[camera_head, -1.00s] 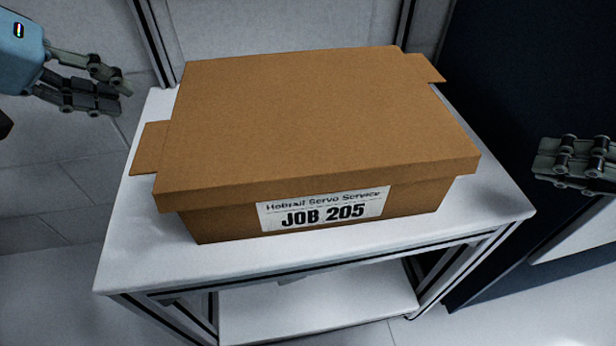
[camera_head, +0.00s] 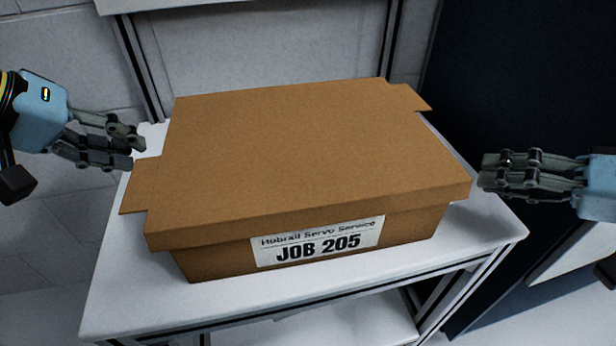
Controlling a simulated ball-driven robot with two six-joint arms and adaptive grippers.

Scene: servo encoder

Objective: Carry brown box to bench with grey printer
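The brown box (camera_head: 310,160) sits closed on a white-topped stand, with flaps sticking out at its left and right ends. Its front label (camera_head: 318,243) reads JOB 205. My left gripper (camera_head: 138,153) is just left of the box, near the left flap, with a narrow gap between its fingers and nothing in them. My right gripper (camera_head: 484,170) is close to the box's right end, its fingers pointing at it. It holds nothing, and its finger spacing is hard to judge. Neither gripper clearly touches the box. No grey printer or second bench is in view.
The white stand (camera_head: 120,285) has bare top along its front and a lower shelf (camera_head: 320,328). Framed grey panels (camera_head: 260,50) rise behind the box. A dark blue panel (camera_head: 530,80) stands to the right, behind my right gripper.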

